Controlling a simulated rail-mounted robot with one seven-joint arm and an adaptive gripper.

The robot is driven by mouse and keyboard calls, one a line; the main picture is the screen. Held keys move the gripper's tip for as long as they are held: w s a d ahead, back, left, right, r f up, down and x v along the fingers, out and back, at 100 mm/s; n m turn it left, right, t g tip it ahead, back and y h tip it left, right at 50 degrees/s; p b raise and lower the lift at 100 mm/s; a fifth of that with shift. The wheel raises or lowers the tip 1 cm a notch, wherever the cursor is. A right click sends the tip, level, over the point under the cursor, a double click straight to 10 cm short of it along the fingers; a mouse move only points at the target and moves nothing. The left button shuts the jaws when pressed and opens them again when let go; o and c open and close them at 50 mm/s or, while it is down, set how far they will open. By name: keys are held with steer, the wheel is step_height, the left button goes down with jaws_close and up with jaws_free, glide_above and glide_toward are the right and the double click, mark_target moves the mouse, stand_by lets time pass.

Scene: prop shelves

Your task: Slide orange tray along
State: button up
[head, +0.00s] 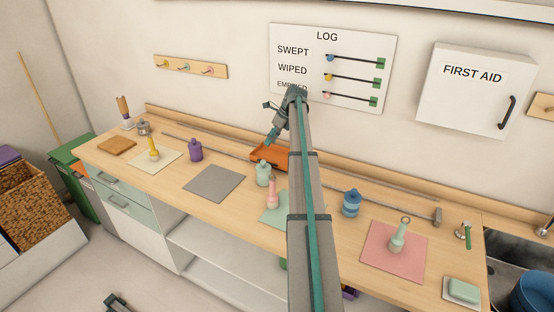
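The orange tray (268,157) sits at the back of the wooden counter, on or against a long grey rail (220,149). My arm hides part of its right side. My gripper (270,139) points down and to the left, just above the tray's back edge in the picture. I cannot tell whether it touches the tray. The fingers are small and seen from behind, so I cannot tell whether they are open or shut.
A pale green jar (263,174) stands just in front of the tray. A purple jar (195,150) stands to the left and a blue jar (351,203) to the right. A grey mat (214,183) lies empty. The rail ends at a grey stop (437,215).

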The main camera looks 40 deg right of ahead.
steer(key=p+x, duration=0.1)
steer(key=x, duration=0.2)
steer(key=p+x, duration=0.1)
steer(key=x, duration=0.2)
steer(key=p+x, duration=0.1)
steer(key=x, duration=0.3)
steer(key=shift+s+d+f, duration=0.2)
steer(key=shift+d+f, duration=0.05)
steer(key=shift+d, duration=0.15)
jaws_close()
